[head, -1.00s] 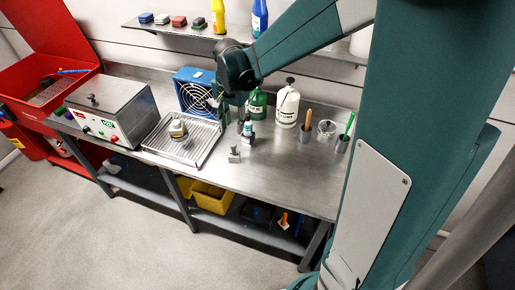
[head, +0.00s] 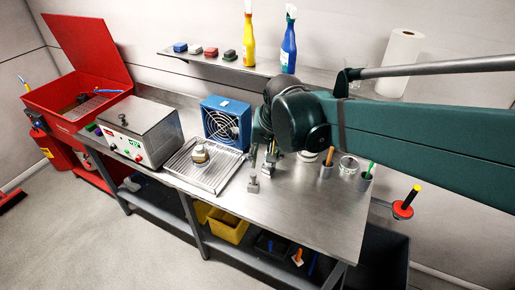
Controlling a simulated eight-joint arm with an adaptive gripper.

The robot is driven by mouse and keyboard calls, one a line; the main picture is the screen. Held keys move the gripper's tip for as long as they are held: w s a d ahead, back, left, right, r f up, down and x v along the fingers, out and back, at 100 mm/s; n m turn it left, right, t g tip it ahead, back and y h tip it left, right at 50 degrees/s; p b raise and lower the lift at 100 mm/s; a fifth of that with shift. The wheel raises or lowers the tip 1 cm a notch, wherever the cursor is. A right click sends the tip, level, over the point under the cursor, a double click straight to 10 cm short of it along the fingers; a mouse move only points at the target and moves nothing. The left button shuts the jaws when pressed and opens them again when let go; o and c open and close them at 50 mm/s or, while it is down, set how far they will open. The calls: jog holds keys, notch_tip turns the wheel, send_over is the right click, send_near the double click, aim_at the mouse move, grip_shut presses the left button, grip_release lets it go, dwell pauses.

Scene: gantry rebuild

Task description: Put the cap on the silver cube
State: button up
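A small silver block-like piece (head: 253,184) with a narrower upper part stands on the steel bench, right of the drain tray (head: 222,179); it may be the silver cube. A rounded silver and tan piece (head: 200,155) sits on the tray's grid; it is too small to tell whether this is the cap. My gripper (head: 266,146) is over the bench behind and right of the silver piece, mostly hidden by my own wrist. Its fingertips are not clear, so I cannot tell whether it holds anything. A small pale bottle-like item (head: 269,168) shows just below it.
A steel box with controls (head: 142,128) and a blue fan unit (head: 222,122) stand left and behind. Cups with tools (head: 327,170) and a glass jar (head: 348,166) stand right. A wall shelf (head: 270,72) holds spray bottles. The bench front right is clear.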

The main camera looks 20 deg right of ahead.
jog(key=s+r+n+t, duration=0.1)
jog(key=s+n+t, duration=0.2)
jog(key=s, duration=0.9)
jog(key=shift+s+a+r+n, duration=0.15)
jog(key=shift+a+r+n, duration=0.15)
jog(key=shift+n, duration=0.8)
notch_tip(320, 180, down, 10)
jog(key=b, duration=0.9)
jog(key=shift+r+b, duration=0.25)
jog(key=shift+b, duration=0.05)
